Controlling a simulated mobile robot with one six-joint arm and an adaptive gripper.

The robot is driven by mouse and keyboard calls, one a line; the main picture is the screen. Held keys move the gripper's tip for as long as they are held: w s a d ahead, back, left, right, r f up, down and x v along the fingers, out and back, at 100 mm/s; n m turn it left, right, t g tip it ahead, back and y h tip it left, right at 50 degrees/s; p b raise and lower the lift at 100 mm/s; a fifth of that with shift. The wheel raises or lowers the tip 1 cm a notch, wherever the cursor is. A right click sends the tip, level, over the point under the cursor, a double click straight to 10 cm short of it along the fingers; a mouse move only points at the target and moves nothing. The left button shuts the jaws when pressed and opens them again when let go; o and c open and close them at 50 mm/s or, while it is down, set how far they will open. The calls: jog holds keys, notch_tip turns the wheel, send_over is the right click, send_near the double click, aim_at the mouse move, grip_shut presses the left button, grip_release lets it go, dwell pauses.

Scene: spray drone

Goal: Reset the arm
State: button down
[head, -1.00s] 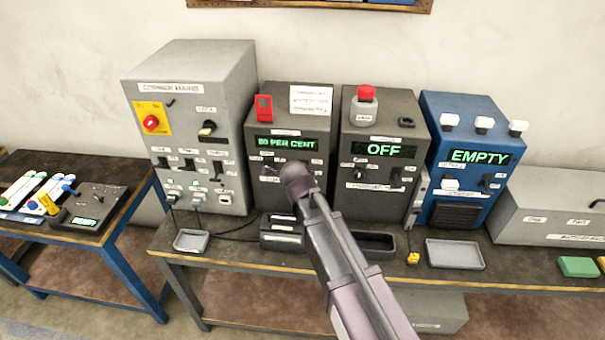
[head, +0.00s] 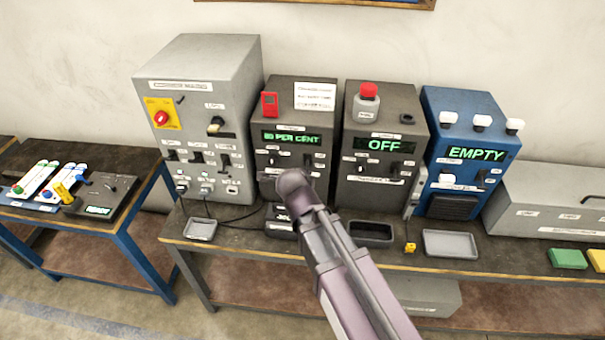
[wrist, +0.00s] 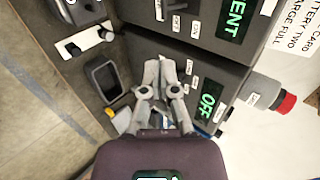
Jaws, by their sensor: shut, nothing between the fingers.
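My arm reaches up from the bottom of the head view and hides part of the bench and of the dark boxes behind it. My gripper (wrist: 164,72) shows in the wrist view, shut and empty, its fingertips together. It is in front of the dark box reading OFF (wrist: 218,75); I cannot tell the exact gap. In the head view the fingers are hidden behind my arm. The OFF box (head: 372,206) stands beside the dark box reading 80 PER CENT (head: 290,92).
A grey cabinet with a red knob (head: 235,75) stands at left, a blue box reading EMPTY (head: 465,112) at right. Small trays (head: 452,244) line the bench's front edge. A blue-framed table (head: 125,215) stands at left. A grey bottle with red cap (head: 367,105) tops the OFF box.

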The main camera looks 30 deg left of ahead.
dwell(0.6)
jog(key=w+d+f+n+g+h+b, duration=0.1)
jog(key=w+d+f+n, duration=0.1)
jog(key=d, duration=0.6)
jog(key=w+d+f+n+g+h+b, duration=0.1)
jog(key=w+d+f+n+h, duration=0.1)
jog(key=d, duration=0.6)
jog(key=w+d+f+n+g+h+b, duration=0.1)
jog(key=w+d+f+n+g, duration=0.15)
jog(key=d, duration=0.55)
jog(key=s+d+f+n+g, duration=0.1)
jog(key=s+d+n, duration=0.1)
jog(key=d, duration=0.5)
jog(key=s+d+f+n+g+b, duration=0.1)
jog(key=s+d+f+n+g, duration=0.1)
jog(key=d, duration=0.6)
jog(key=s+d+f+n+g+b, duration=0.1)
jog(key=s+d+f+n, duration=0.1)
jog(key=d, duration=0.5)
jog(key=shift+s+d+n+y, duration=0.15)
jog(key=shift+s+n+y, duration=0.25)
jog(key=shift+n, duration=0.45)
jog(key=shift+g, duration=0.25)
